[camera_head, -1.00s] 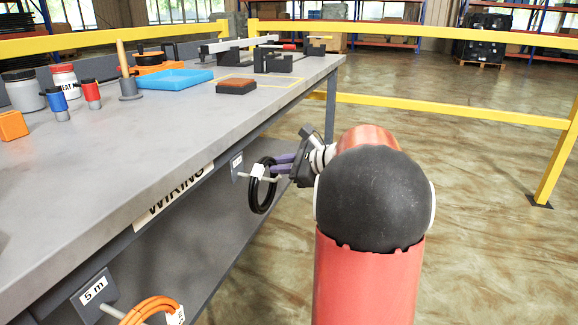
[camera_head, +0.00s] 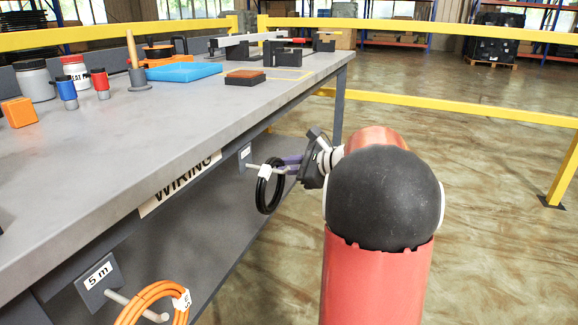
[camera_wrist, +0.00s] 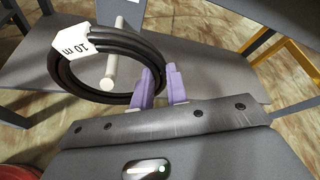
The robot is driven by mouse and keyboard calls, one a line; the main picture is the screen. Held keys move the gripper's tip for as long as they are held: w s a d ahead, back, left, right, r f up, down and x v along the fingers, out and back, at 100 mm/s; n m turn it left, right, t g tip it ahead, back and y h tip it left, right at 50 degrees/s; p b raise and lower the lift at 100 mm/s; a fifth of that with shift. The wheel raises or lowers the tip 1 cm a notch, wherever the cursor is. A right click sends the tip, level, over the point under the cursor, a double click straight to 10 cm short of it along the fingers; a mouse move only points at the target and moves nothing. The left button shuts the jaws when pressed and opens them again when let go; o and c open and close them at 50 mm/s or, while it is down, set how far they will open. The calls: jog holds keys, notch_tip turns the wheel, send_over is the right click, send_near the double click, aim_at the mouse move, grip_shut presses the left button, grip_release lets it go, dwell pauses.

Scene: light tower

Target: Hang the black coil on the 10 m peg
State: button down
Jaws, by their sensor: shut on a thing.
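The black coil (camera_head: 262,192) hangs upright from my gripper (camera_head: 287,166), beside the far part of the bench front. Its white tag reads 10 m in the wrist view (camera_wrist: 75,46). My gripper's purple fingers (camera_wrist: 162,88) are shut on the coil's rim. A pale peg (camera_wrist: 111,66) shows inside the ring in the wrist view, its round end facing the camera and its other part passing behind the upper rim, so the coil appears to be around it. In the head view, the peg's small plate (camera_head: 245,156) is on the bench front; its label is too small to read.
A nearer 5 m plate (camera_head: 98,278) has a peg with an orange coil (camera_head: 150,300). The grey bench top (camera_head: 150,130) overhangs both pegs, and a lower shelf (camera_head: 215,235) lies below. Yellow rails (camera_head: 450,108) stand behind; the floor at right is clear.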

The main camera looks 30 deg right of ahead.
jog(key=c, duration=1.3)
grip_release()
jog(key=v, duration=0.7)
jog(key=shift+s, duration=0.35)
jog(key=shift+d+r, duration=0.1)
jog(key=shift+d, duration=0.1)
